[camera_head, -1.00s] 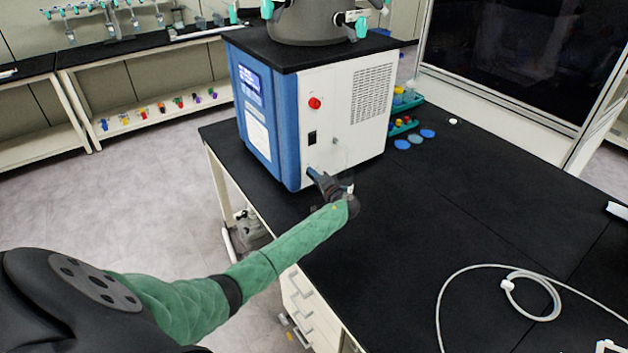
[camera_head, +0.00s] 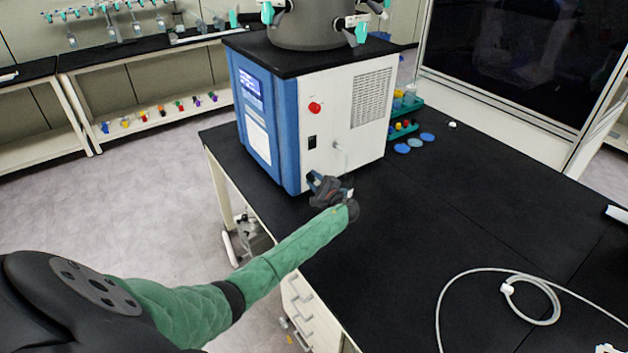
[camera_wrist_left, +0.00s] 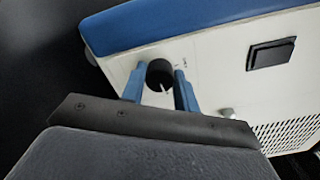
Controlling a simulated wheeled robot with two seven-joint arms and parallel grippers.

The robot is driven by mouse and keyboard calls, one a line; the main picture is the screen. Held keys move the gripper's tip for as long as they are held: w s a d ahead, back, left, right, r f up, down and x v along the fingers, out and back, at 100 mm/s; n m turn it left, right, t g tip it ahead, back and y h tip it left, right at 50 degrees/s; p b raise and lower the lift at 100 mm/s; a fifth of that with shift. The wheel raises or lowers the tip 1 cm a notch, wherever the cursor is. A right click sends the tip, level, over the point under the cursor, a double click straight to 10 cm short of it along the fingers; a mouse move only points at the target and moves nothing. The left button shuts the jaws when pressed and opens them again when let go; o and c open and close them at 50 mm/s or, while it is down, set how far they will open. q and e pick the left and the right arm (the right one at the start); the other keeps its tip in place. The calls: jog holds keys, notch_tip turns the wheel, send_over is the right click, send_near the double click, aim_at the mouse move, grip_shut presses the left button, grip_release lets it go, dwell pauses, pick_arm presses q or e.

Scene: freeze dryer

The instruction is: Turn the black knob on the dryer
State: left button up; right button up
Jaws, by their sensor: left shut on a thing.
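The dryer (camera_head: 345,110) is a white and blue box with a black top, standing on the black bench. Its black knob (camera_wrist_left: 160,74), with a white pointer mark, sits low on the white panel and shows in the left wrist view. In the head view my gripper hides the knob. My left gripper (camera_head: 314,179) is at the lower front corner of that panel. In the left wrist view its two blue fingers (camera_wrist_left: 160,86) stand on either side of the knob, shut on it. My right gripper is in neither view.
A red button (camera_head: 315,108) and a black switch (camera_head: 312,142) are on the panel above the knob. A coiled pale hose (camera_head: 535,290) lies on the bench at right. Blue discs (camera_head: 402,147) and a teal rack (camera_head: 404,128) are behind the dryer. The bench between is clear.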

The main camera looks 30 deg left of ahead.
pick_arm(q)
jog(key=shift+r, duration=0.1)
jog(key=shift+m, duration=0.3)
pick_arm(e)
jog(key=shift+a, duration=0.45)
